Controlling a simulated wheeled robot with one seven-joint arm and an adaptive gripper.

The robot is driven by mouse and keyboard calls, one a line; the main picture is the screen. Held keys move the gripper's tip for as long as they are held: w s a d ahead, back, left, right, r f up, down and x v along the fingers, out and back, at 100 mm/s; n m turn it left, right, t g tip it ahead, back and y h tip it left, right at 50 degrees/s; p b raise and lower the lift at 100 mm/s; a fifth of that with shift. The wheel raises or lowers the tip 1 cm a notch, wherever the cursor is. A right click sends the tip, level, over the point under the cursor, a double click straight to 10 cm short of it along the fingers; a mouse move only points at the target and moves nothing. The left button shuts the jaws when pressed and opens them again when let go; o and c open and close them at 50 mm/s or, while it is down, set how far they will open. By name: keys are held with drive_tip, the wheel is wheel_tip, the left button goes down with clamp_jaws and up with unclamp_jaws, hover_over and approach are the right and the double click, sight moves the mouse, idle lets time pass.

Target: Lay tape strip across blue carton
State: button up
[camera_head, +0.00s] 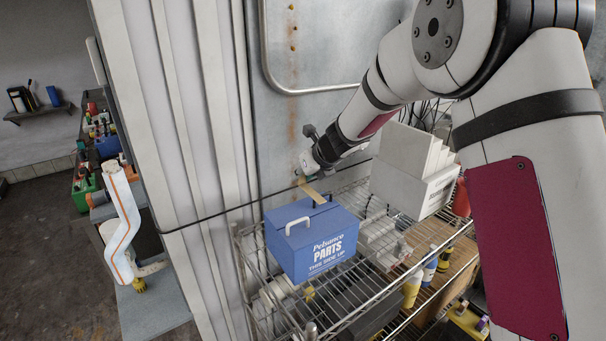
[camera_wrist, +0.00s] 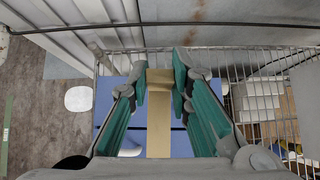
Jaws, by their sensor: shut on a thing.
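The blue carton (camera_head: 310,240) stands upright on a wire rack shelf, with "Pelsunco PARTS THIS SIDE UP" on its front and a white handle on top. Its blue top also shows in the wrist view (camera_wrist: 180,143). The tan tape strip (camera_head: 313,194) hangs from my gripper (camera_head: 305,178) over the carton's top. In the wrist view, the strip (camera_wrist: 159,125) runs between the green fingers of my gripper (camera_wrist: 160,75), which are shut on its far end. I cannot tell whether the strip touches the carton.
White boxes (camera_head: 415,170) stand right of the carton on the wire rack (camera_head: 350,318). Bottles (camera_head: 412,288) stand at the rack's lower right. A dark cable (camera_head: 230,208) crosses the wall behind. Open floor (camera_head: 50,255) lies at the left.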

sight(303, 184)
drive_tip(key=shift+w+f+b, duration=0.15)
drive_tip(key=shift+f+b, duration=1.15)
drive_tip(key=shift+f, duration=0.55)
drive_tip(key=shift+f+b, duration=0.55)
drive_tip(key=shift+s, duration=0.2)
drive_tip(key=shift+d+f+b, duration=0.15)
drive_tip(key=shift+f+b, duration=1.4)
drive_tip(key=shift+b, duration=1.2)
idle(0.6)
drive_tip(key=o, duration=0.8)
drive_tip(key=shift+r, duration=0.1)
